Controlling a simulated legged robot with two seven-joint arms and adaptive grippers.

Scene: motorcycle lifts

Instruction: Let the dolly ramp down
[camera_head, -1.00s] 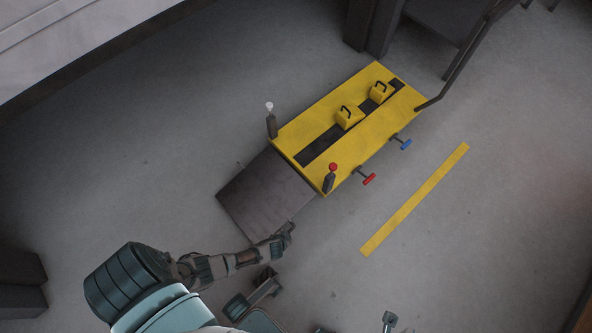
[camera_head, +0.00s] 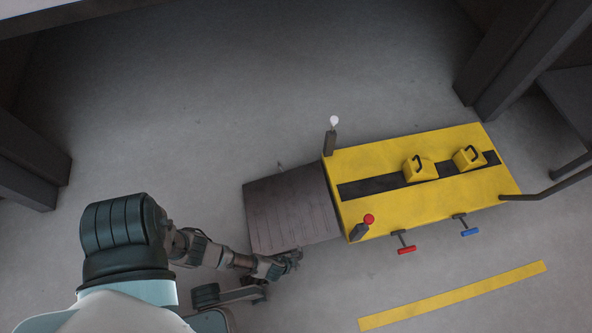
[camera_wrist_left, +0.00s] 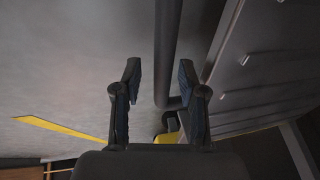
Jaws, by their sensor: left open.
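The dolly is a yellow lift (camera_head: 385,205) in the head view, with two yellow blocks on a dark centre strip. Its grey ramp (camera_head: 290,210) joins the left end; I cannot tell its exact tilt. My left gripper (camera_head: 292,262) is at the ramp's near edge. In the left wrist view the gripper (camera_wrist_left: 160,85) is open, with a dark round bar (camera_wrist_left: 168,45) showing between its fingers; I cannot tell whether they touch it. The ramp's ridged face (camera_wrist_left: 265,60) is to the right there. My right gripper is not in view.
A red-topped post (camera_head: 362,228) and a white-topped post (camera_head: 331,140) stand at the dolly's ramp end. Red (camera_head: 406,249) and blue (camera_head: 470,231) handles stick out of its near side. A yellow floor strip (camera_head: 455,296) lies nearby. Floor beyond the ramp is clear.

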